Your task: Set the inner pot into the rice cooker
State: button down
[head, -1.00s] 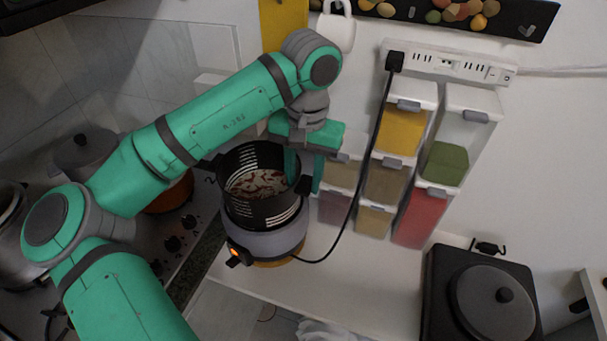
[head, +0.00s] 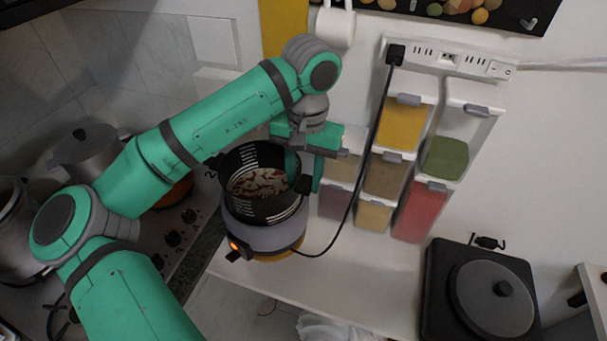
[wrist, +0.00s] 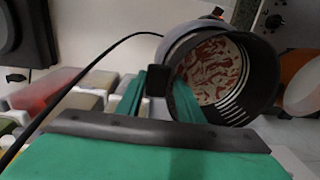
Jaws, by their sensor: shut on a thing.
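The black inner pot (head: 259,207) holds pale food with reddish pieces and has white slot-like marks on its inside wall. It sits at the mouth of the grey rice cooker (head: 262,238), mostly upright, with its upper wall standing above the cooker's rim. I cannot tell whether it is fully seated. My gripper (head: 304,184) is shut on the pot's right side, at its dark handle or rim. In the wrist view my gripper's fingers (wrist: 168,90) close on the pot's edge, and the pot (wrist: 262,75) shows its contents. An orange light glows on the cooker's front.
Spice dispensers (head: 400,125) stand on the wall right of my gripper. A black cord (head: 367,150) runs from the power strip (head: 450,60) down to the cooker. A stove with pots (head: 90,150) is at left. A black appliance with a lid (head: 490,300) stands at right; counter between is clear.

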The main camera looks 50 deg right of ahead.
jog(key=shift+w+f, duration=0.1)
jog(key=shift+f, duration=1.05)
jog(key=shift+s+f, duration=0.2)
jog(key=shift+w+f, duration=0.1)
jog(key=shift+f, duration=1.6)
dwell(0.5)
jog(key=c, duration=1.1)
grip_release()
jog(key=shift+f, duration=0.1)
jog(key=r, duration=1.1)
jog(key=shift+s, duration=0.25)
